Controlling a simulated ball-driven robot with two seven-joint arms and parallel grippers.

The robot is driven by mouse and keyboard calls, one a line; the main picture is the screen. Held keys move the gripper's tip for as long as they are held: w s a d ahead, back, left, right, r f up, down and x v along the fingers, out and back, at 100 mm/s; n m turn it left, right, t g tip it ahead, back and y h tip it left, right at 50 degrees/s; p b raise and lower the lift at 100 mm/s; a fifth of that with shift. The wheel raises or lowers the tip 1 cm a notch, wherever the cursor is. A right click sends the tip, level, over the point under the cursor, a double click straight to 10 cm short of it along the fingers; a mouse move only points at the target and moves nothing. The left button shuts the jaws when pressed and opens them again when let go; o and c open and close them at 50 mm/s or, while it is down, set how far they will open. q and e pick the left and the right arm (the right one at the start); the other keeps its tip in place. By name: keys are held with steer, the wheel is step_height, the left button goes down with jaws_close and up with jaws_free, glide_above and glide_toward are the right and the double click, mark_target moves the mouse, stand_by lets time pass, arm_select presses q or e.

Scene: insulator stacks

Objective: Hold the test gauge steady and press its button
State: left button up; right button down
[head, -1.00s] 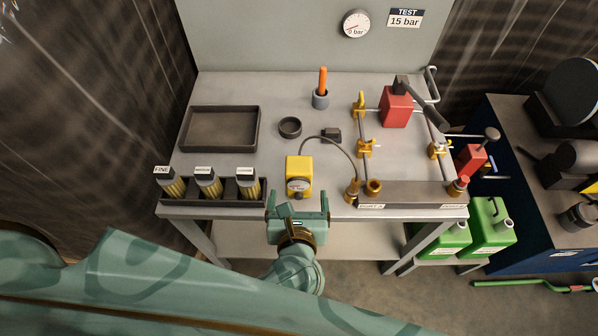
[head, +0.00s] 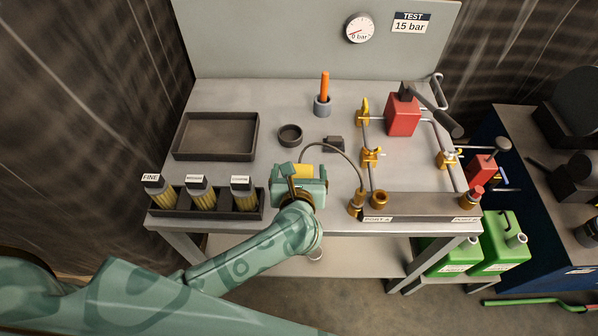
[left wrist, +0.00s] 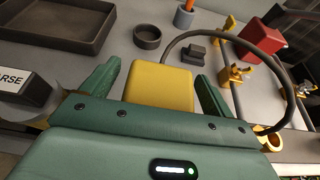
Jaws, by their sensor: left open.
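The yellow test gauge (head: 304,171) stands near the front edge of the bench, with a dark hose (head: 340,150) curving from it to a brass fitting. My left gripper (head: 299,176) is over its front and covers its dial and button. In the left wrist view the yellow body of the gauge (left wrist: 160,88) sits between the two green fingers of my left gripper (left wrist: 158,82). The fingers are open, with a gap showing on each side of the gauge. My right gripper is not in view.
A dark tray (head: 216,155), a round dish (head: 290,135) and a small dark block (head: 334,144) lie behind. The port block (head: 420,206) and red parts are right. The wall dial (head: 360,29) reads 0 bar.

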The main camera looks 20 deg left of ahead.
arm_select(q)
steer(key=c, duration=1.3)
stand_by(0.9)
